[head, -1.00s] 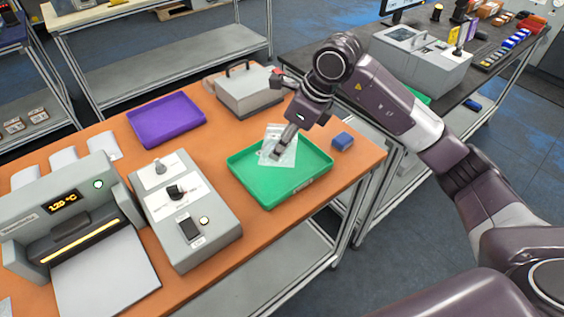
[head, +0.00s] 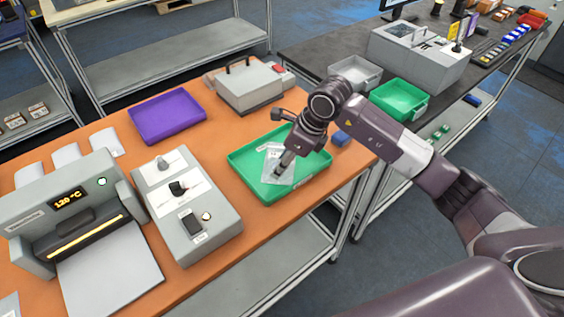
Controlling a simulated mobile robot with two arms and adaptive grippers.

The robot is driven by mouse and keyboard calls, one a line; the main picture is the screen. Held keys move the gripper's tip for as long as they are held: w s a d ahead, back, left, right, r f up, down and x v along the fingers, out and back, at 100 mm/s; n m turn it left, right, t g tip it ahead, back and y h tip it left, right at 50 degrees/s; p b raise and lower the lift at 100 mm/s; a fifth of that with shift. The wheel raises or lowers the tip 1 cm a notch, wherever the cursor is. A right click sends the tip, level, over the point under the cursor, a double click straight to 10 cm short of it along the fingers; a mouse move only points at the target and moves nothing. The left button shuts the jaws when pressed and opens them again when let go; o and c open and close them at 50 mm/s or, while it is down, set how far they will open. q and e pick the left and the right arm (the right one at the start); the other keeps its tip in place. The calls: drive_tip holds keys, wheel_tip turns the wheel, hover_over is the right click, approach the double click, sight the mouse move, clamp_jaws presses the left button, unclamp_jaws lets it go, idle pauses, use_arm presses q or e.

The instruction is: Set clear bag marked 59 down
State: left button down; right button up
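The clear bag (head: 273,163) is in the green tray (head: 257,190) on the orange table, towards the tray's middle. Its marking is too small to read. My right gripper (head: 283,166) points down into the tray at the bag, its tips over or against the bag. The fingers look close together, but whether they still pinch the bag cannot be made out. Part of the bag is hidden behind the gripper. My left gripper is not in view.
A purple tray (head: 167,117) lies behind on the left. A grey control box (head: 186,215) stands left of the green tray, beside a sealing machine (head: 70,205). A blue block (head: 341,139) sits right of the tray, and a grey case (head: 248,88) behind it.

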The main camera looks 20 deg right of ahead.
drive_tip(key=o, duration=0.4)
drive_tip(key=shift+r, duration=0.2)
drive_tip(key=shift+b+v, duration=1.1)
drive_tip(key=shift+v, duration=4.85)
